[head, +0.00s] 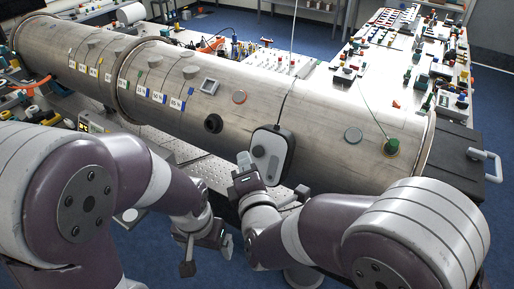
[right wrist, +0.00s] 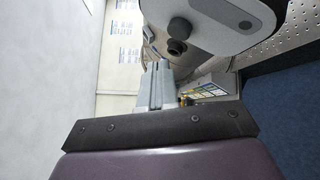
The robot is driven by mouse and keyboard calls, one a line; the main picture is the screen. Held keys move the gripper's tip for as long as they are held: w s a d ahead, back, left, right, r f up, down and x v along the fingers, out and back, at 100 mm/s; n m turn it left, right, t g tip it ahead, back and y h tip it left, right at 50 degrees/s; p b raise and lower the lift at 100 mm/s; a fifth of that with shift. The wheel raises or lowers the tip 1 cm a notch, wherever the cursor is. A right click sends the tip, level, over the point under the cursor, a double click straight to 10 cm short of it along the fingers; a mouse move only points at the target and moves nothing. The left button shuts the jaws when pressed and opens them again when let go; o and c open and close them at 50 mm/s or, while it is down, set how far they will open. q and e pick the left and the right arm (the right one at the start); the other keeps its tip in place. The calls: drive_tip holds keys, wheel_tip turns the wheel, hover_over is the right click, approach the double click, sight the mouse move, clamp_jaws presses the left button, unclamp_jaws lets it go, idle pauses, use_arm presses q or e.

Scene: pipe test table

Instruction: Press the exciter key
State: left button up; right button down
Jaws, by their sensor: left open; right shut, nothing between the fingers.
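No label is readable, so I cannot tell which key is the exciter key. My right gripper (head: 243,161) is shut and empty, just left of the box. In the right wrist view its closed fingers (right wrist: 155,83) point up, left of and below the box (right wrist: 215,22), with a visible gap. My left gripper (head: 206,257) is open and empty, low in front of the pipe.
A green knob (head: 391,146) is on the pipe's right. A perforated bench (head: 205,165) runs below. A crowded table (head: 395,90) stands behind.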

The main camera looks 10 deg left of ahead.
drive_tip(key=s, duration=0.1)
drive_tip(key=s+a+r+p, duration=0.1)
drive_tip(key=shift+s, duration=0.3)
idle(0.7)
